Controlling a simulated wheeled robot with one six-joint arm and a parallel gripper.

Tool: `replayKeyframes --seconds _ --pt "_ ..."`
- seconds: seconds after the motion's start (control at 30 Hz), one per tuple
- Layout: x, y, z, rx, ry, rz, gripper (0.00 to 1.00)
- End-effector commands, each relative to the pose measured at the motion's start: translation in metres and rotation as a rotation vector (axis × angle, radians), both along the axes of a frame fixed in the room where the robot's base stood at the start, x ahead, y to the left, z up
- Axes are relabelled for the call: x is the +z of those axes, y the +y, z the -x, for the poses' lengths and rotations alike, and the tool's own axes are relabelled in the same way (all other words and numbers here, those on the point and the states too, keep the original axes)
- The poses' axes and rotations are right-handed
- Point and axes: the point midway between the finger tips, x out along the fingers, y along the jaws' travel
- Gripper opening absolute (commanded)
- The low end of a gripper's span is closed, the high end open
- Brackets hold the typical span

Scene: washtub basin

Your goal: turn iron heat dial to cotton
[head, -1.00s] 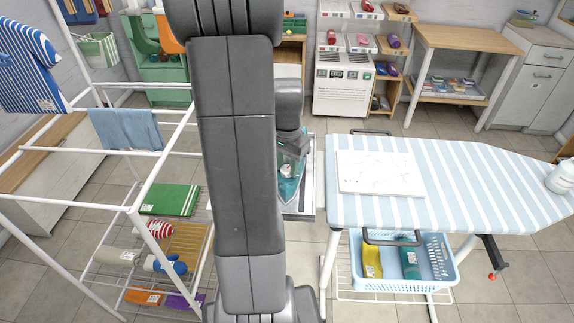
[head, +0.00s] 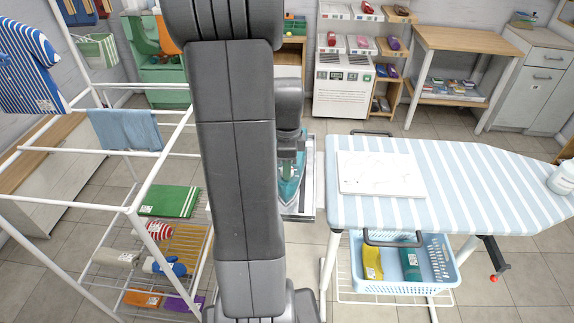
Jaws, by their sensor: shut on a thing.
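The teal iron (head: 290,190) sits on a metal tray (head: 308,200) at the left end of the ironing board. My arm hides its left part. My gripper (head: 288,156) reaches down over the top of the iron and is shut on the heat dial. The gripper covers the dial, so its setting and marks cannot be read.
The striped ironing board (head: 480,190) stands to the right, with a white panel (head: 380,173) on it and a blue basket (head: 440,265) below. A white drying rack (head: 120,208) stands to the left. Bare tiled floor lies beyond the board.

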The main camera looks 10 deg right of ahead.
Motion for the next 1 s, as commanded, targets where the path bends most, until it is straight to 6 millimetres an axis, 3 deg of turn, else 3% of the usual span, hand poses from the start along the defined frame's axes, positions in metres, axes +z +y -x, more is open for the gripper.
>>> replayKeyframes --seconds 0.43,1.0 --pt "0.0003 -0.0001 -0.0005 -0.269 -0.002 0.000 0.09" --pt "0.0003 -0.0002 -0.0004 -0.328 -0.001 0.000 0.09"
